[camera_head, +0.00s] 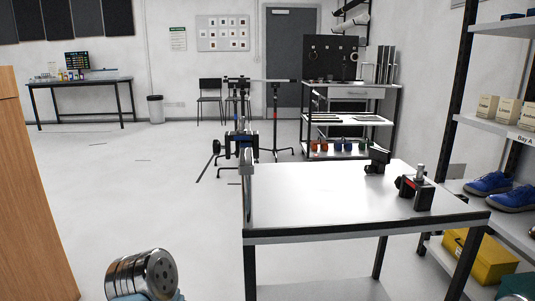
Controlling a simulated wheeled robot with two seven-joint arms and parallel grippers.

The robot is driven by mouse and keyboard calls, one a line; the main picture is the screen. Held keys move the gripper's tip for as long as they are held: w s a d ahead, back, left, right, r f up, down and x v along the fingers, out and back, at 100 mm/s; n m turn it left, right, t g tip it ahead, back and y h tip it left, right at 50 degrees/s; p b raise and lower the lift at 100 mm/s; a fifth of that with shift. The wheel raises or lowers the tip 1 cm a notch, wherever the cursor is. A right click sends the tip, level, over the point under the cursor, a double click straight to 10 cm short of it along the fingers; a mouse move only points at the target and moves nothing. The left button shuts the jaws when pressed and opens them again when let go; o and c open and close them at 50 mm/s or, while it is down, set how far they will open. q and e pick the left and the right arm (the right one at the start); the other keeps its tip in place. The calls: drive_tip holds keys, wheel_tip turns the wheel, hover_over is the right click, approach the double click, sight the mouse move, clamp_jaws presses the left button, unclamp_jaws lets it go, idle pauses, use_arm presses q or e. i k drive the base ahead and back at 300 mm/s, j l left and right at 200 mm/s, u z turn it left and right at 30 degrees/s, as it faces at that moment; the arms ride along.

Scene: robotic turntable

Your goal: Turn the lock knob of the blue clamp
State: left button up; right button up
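A dark clamp-like device with blue parts (237,138) stands beyond the far left corner of the near table, on what looks like a dark stand. A round black knob (216,147) sticks out on its left side. It is small in the picture, and I cannot tell which part is the lock knob. No gripper fingers are in view. A silver ribbed cylinder (140,275) at the bottom left seems to be part of my arm, well apart from the device.
The white near table (340,205) holds a black device with a red part (415,190) and a smaller black device (377,161). A wooden panel (35,190) stands left, shelves (490,125) right. The floor left of the table is clear.

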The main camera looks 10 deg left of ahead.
sight(216, 147)
drive_tip(key=j, duration=1.45)
drive_tip(key=i+j+z, duration=0.15)
drive_tip(key=i, duration=0.2)
